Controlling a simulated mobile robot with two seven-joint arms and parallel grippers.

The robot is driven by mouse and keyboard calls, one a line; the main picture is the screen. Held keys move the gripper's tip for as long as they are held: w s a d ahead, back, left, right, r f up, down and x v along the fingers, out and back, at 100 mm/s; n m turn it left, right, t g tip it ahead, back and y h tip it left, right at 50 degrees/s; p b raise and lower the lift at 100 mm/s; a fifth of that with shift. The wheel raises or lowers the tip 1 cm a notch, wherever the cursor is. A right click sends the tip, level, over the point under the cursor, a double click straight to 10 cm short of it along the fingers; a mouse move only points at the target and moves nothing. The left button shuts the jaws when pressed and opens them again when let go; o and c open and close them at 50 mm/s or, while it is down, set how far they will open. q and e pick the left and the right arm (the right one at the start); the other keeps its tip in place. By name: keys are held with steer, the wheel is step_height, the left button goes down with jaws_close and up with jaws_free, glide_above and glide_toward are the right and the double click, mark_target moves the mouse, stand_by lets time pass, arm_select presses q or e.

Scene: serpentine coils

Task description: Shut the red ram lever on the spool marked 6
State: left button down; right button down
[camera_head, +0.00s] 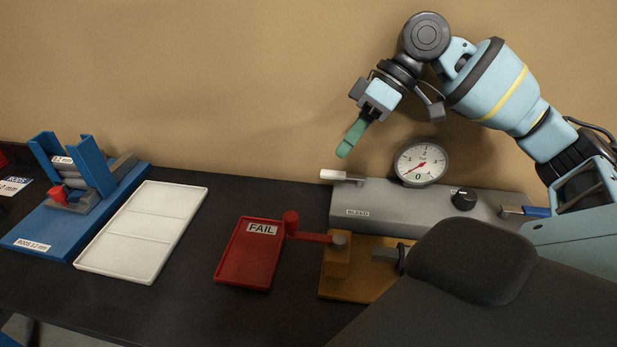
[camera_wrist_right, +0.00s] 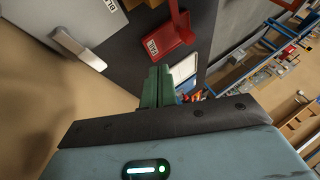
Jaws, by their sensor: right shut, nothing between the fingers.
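A red lever (camera_head: 312,237) with a round red knob extends left from a pivot on a brass-coloured block (camera_head: 337,262). Its knob end is over the back edge of the red FAIL tray. Part of the lever shows in the right wrist view (camera_wrist_right: 178,18). No spool or mark 6 can be made out. My right gripper (camera_head: 346,149) has green fingers, shut and empty, pointing down in the air above and behind the lever, well apart from it. The fingers also show in the right wrist view (camera_wrist_right: 157,72). My left gripper is not in view.
A grey BLEED unit (camera_head: 400,212) with a dial gauge (camera_head: 421,162), a white-tipped handle (camera_head: 334,175) and a black knob stands behind the block. The red FAIL tray (camera_head: 225,262), an empty white tray (camera_head: 83,262) and a blue RODS stand (camera_head: 40,222) are to the left.

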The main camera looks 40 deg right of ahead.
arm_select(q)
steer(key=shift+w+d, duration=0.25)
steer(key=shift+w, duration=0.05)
arm_select(e)
steer(key=shift+d+r, duration=0.3)
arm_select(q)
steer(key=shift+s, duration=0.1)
arm_select(e)
steer(key=shift+a, duration=0.1)
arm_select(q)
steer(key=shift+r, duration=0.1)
arm_select(e)
steer(key=a+f, duration=0.8)
steer(key=a, duration=0.1)
steer(key=shift+a, duration=0.25)
